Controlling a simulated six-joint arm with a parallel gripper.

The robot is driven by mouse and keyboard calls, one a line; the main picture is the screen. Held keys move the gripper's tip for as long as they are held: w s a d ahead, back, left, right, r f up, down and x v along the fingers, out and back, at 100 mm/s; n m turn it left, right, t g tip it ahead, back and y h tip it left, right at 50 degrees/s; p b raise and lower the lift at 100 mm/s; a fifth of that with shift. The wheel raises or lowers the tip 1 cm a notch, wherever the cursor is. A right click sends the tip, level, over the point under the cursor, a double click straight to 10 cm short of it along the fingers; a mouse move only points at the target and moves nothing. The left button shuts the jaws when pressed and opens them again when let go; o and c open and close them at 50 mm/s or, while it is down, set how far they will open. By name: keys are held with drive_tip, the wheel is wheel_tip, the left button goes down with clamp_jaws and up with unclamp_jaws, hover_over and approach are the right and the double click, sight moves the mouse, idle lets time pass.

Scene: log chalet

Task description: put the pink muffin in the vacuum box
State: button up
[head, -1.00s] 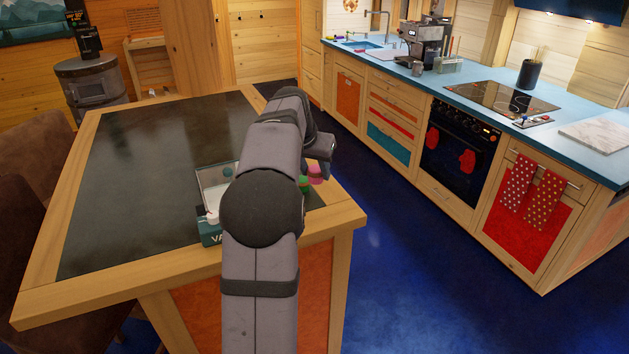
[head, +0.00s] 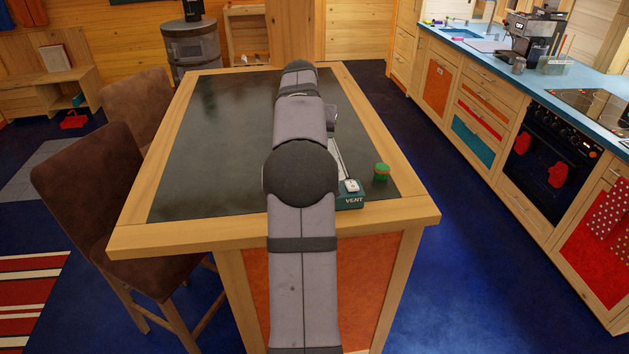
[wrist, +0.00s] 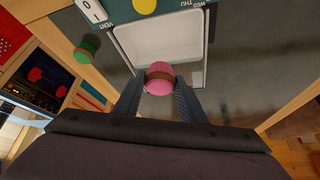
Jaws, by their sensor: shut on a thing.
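My gripper (wrist: 160,86) is shut on the pink muffin (wrist: 159,74), which has a brown band around its middle. In the wrist view the muffin overlaps the near edge of the vacuum box's pale open interior; I cannot tell its height above it. The vacuum box (wrist: 196,82) is teal with a white inside, a switch, a yellow knob and "VENT" lettering. In the head view the vacuum box (head: 350,202) stands near the table's front edge, partly behind my arm. My fingers and the pink muffin are hidden there.
A green item (head: 381,172) with a brown band stands on the table right of the box; it also shows in the wrist view (wrist: 88,47). The dark tabletop (head: 215,135) left of my arm is clear. Brown chairs (head: 95,160) stand at its left side.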

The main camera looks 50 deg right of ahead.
drive_tip(key=shift+s+f, duration=0.1)
drive_tip(key=shift+s, duration=0.05)
drive_tip(key=shift+f+p, duration=1.45)
drive_tip(key=shift+f, duration=3.55)
drive_tip(key=shift+f, duration=0.15)
drive_tip(key=o, duration=1.1)
drive_tip(key=shift+c, duration=0.2)
drive_tip(key=shift+r, duration=0.3)
drive_tip(key=b+v, duration=0.4)
drive_tip(key=v, duration=0.7)
drive_tip(key=shift+a+r, duration=0.2)
drive_tip(key=shift+r, duration=0.15)
